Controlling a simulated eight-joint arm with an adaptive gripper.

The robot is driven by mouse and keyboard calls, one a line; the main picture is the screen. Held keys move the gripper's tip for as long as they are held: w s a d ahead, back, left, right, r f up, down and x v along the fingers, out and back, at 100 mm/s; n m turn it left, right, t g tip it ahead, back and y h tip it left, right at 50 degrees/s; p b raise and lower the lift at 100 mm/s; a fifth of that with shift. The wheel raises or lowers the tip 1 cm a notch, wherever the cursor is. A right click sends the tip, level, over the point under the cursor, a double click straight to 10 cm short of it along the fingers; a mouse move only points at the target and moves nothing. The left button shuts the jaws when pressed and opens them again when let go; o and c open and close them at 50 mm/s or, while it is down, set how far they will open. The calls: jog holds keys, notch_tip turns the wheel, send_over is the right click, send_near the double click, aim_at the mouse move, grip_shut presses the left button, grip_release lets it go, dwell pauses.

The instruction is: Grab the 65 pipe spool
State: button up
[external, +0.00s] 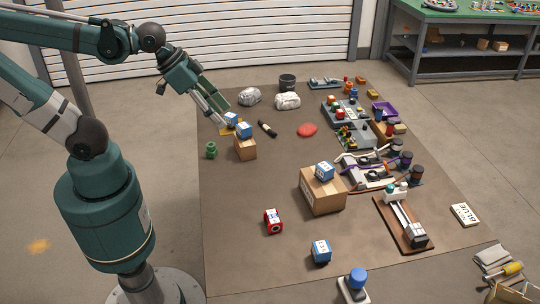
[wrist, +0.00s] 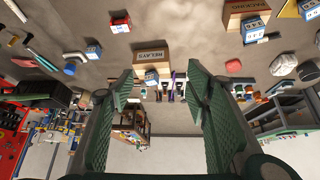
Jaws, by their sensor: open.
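A red one (external: 273,221) lies left of that. My gripper (external: 226,107) is above the far-left blocks, partly overlapping them. In the wrist view my gripper (wrist: 160,83) is wide open and empty, with a blue block (wrist: 152,76) beyond its fingers.
The small carton (wrist: 246,9) reads PACKING and the larger carton (wrist: 165,55) reads RELAYS. A green fitting (external: 211,150), a red lump (external: 307,129) and white bundles (external: 288,101) lie on the brown mat (external: 235,190). Fixtures crowd its right side; its left-front is mostly clear.

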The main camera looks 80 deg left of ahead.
jog(key=w+d+f+m+g+h+b, duration=0.25)
jog(key=w+d+f+m, duration=0.2)
jog(key=f, duration=0.35)
jog(key=w+d+f+m+g+h+b, duration=0.1)
jog(key=w+d+f+m+h+b, duration=0.25)
jog(key=w+f, duration=0.35)
jog(key=m+g+h+b, duration=0.1)
jog(key=m+h+b, duration=0.5)
send_near(273, 215)
jog(key=w+d, duration=0.1)
jog(key=d, duration=0.1)
jog(key=shift+d+f+m+g+h+b, duration=0.1)
jog(key=shift+f+m+g+h+b, duration=0.5)
jog(key=shift+m, duration=0.6)
jog(key=shift+f, duration=0.1)
jog(key=shift+x, duration=1.3)
jog(key=shift+f, duration=0.1)
jog(key=shift+b+x, duration=0.85)
jog(key=shift+x, duration=1.65)
jog(key=shift+f, duration=0.1)
jog(key=c, duration=1.1)
